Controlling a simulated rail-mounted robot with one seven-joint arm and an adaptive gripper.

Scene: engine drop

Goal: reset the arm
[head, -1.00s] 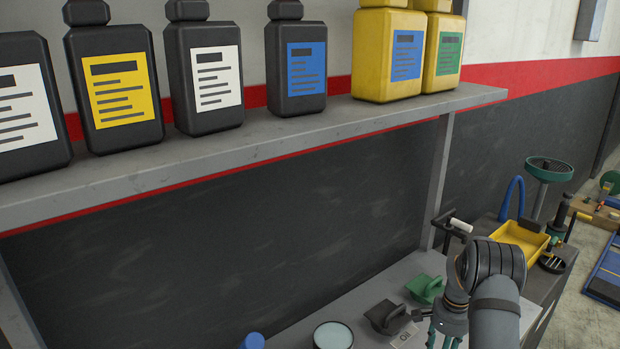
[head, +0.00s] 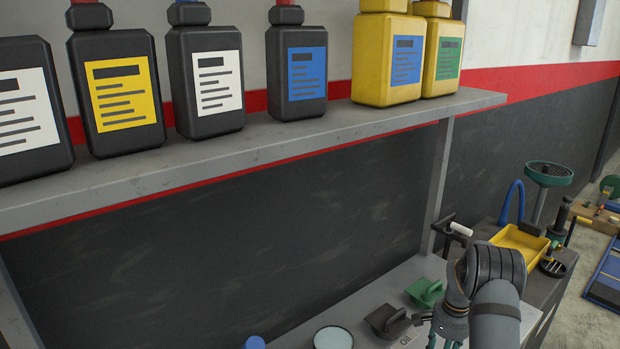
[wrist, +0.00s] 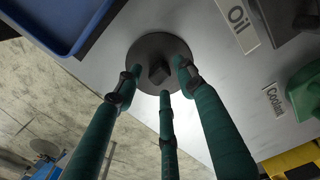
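My gripper (wrist: 159,88) has three green fingers, spread apart with the tips over a dark round disc (wrist: 178,47) in the wrist view. The disc has a small square knob (wrist: 158,73) in its middle. The fingertips are around the knob with visible gaps to it; I cannot tell whether they touch the disc's rim. The disc appears to lie on the grey bench top. In the head view my gripper (head: 445,334) is low at the right, partly cut off by the bottom edge, and the disc cannot be seen.
A black cap (head: 387,320) by the "Oil" label (wrist: 238,22) and a green cap (head: 425,292) by the "Coolant" label (wrist: 273,101) are close by. A blue tray (wrist: 82,42) is near the gripper. Above is a shelf (head: 250,142) with several bottles. A yellow tray (head: 522,243) stands right.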

